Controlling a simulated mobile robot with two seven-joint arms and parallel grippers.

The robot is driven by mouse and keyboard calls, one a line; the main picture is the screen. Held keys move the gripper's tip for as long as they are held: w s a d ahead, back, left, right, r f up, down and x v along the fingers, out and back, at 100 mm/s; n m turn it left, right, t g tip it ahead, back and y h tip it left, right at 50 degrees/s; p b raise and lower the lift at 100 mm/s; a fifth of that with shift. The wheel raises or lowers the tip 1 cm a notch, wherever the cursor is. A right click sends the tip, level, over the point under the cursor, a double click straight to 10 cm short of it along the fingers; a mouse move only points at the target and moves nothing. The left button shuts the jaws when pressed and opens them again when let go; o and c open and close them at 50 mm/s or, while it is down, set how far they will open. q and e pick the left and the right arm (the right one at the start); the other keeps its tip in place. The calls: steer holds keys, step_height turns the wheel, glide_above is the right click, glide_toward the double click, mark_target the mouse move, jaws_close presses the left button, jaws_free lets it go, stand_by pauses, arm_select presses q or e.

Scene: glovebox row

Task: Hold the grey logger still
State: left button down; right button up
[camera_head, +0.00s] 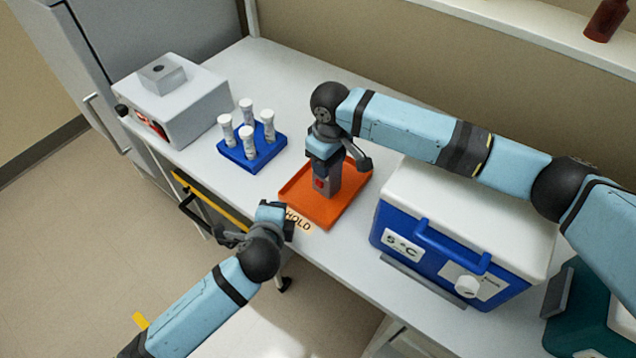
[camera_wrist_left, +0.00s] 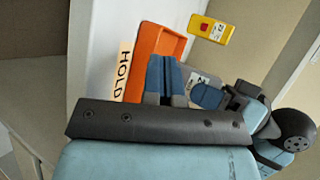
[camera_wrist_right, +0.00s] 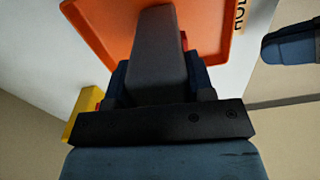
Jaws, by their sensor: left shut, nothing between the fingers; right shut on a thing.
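The grey logger (camera_head: 328,182) stands roughly upright over the orange tray (camera_head: 297,205), with a small red mark on its face. Whether its base touches the tray floor is hard to tell. My right gripper (camera_head: 323,158) is shut on the logger from above. In the right wrist view the logger (camera_wrist_right: 158,50) sits between the dark fingers and reaches down toward the tray. My left gripper (camera_head: 274,211) is shut and empty at the tray's near left edge, beside the HOLD label (camera_head: 299,222). It also shows in the right wrist view (camera_wrist_right: 290,45), apart from the logger.
A blue rack (camera_head: 238,158) of white-capped tubes and a grey-white machine (camera_head: 185,100) stand left of the tray. A blue cooler (camera_head: 460,220) with a white lid stands close on the right. A yellow box (camera_wrist_left: 211,29) with a red button is near the tray.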

mark_target(319, 183)
arm_select(q)
steer(key=shift+s+d+m+y, duration=0.15)
steer(key=shift+s+m, duration=0.25)
steer(key=shift+s, duration=0.2)
steer(key=shift+s+d+m+y, duration=0.1)
steer(key=shift+s+m+y, duration=0.05)
steer(key=shift+s+m, duration=0.35)
steer(key=shift+f, duration=0.1)
steer(key=shift+w+d, duration=0.9)
steer(key=shift+w, duration=0.25)
steer(key=shift+w+d, duration=0.95)
steer(key=shift+w, duration=0.15)
steer(key=shift+w+d, duration=0.9)
steer(key=shift+w, duration=0.25)
steer(key=shift+w, duration=0.1)
steer(key=shift+w+d, duration=0.25)
steer(key=shift+w+d, duration=0.3)
steer(key=shift+w, duration=0.1)
steer(key=shift+s, duration=0.1)
steer(key=shift+s+a, duration=0.55)
steer(key=shift+s, duration=0.05)
